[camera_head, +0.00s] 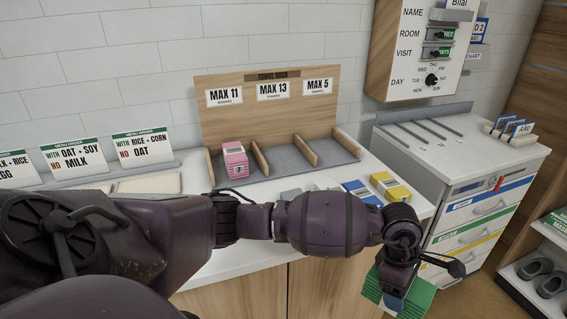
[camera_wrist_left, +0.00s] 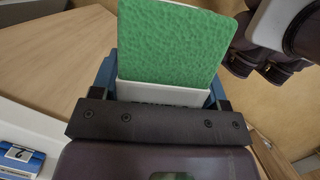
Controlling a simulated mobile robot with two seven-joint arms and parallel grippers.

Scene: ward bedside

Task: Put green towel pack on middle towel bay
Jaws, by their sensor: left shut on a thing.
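The green towel pack (camera_head: 420,298) is held low beyond the counter's front edge, at the bottom right of the head view. My left gripper (camera_head: 393,293) is shut on it; the wrist hides part of it. In the left wrist view the pack's green textured face and white band (camera_wrist_left: 170,45) stand between the fingers. The wooden towel rack (camera_head: 240,104) stands at the back of the counter with three bays under the signs MAX 11, MAX 13 and MAX 5. The middle bay (camera_head: 286,158) looks empty. A pink pack (camera_head: 235,160) sits in the left bay.
Yellow (camera_head: 391,187), blue and grey packs lie on the counter in front of the rack, partly behind my left arm. Menu cards (camera_head: 77,157) stand at the left. A drawer cart (camera_head: 475,190) stands right of the counter, below a wall panel (camera_head: 420,50).

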